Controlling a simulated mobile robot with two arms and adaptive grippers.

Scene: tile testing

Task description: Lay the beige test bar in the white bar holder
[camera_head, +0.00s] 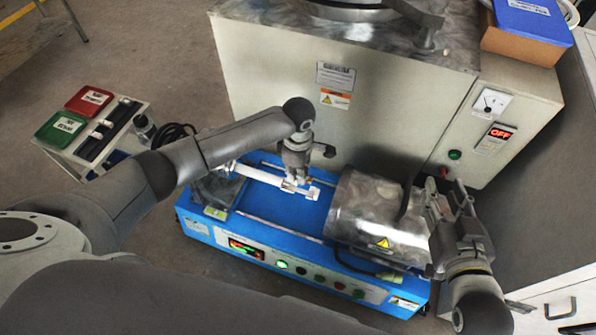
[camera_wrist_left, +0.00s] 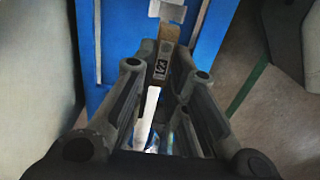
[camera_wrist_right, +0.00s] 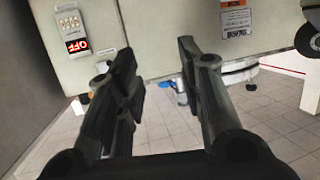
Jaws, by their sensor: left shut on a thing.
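My left gripper (camera_head: 297,180) is over the blue machine, its fingers pointing down at the end of the white bar holder (camera_head: 262,176). In the left wrist view it is shut on the beige test bar (camera_wrist_left: 168,36), which has a dark label between the fingers. The holder's white end (camera_wrist_left: 166,11) shows just beyond the bar, and a white strip shows below it. I cannot tell whether the bar touches the holder. In the head view the fingers mostly hide the bar. My right gripper (camera_head: 449,202) is open and empty at the right; its spread fingers also show in the right wrist view (camera_wrist_right: 160,80).
The blue machine (camera_head: 280,236) carries a metal cylinder (camera_head: 365,215) right of the holder. A large grey cabinet (camera_head: 400,120) with an OFF display stands close behind. A white cabinet (camera_head: 560,295) is at lower right.

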